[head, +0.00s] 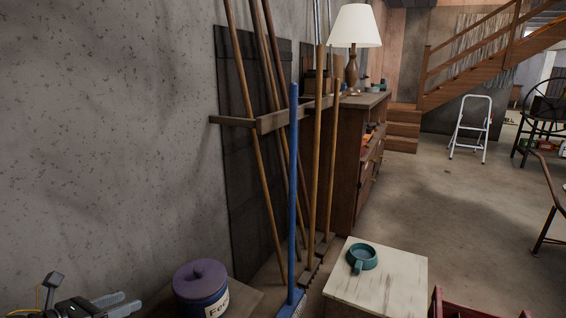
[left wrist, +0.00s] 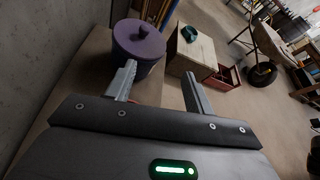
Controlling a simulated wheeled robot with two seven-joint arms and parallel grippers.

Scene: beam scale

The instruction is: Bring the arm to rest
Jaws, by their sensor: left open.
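My left gripper (head: 131,301) is at the bottom left of the head view, close to the grey wall. In the left wrist view its two fingers (left wrist: 159,72) stand wide apart with nothing between them. A purple lidded jar (head: 200,282) with a pale label is to the right of the gripper; it also shows beyond the left finger in the left wrist view (left wrist: 138,45). I cannot make out a beam scale in either view. My right gripper is in neither view.
A teal cup (head: 362,257) sits on a whitish block-like table (head: 398,280). A red crate (head: 462,305) stands beside it. A blue pole (head: 293,190) and several wooden-handled tools lean near the wall.

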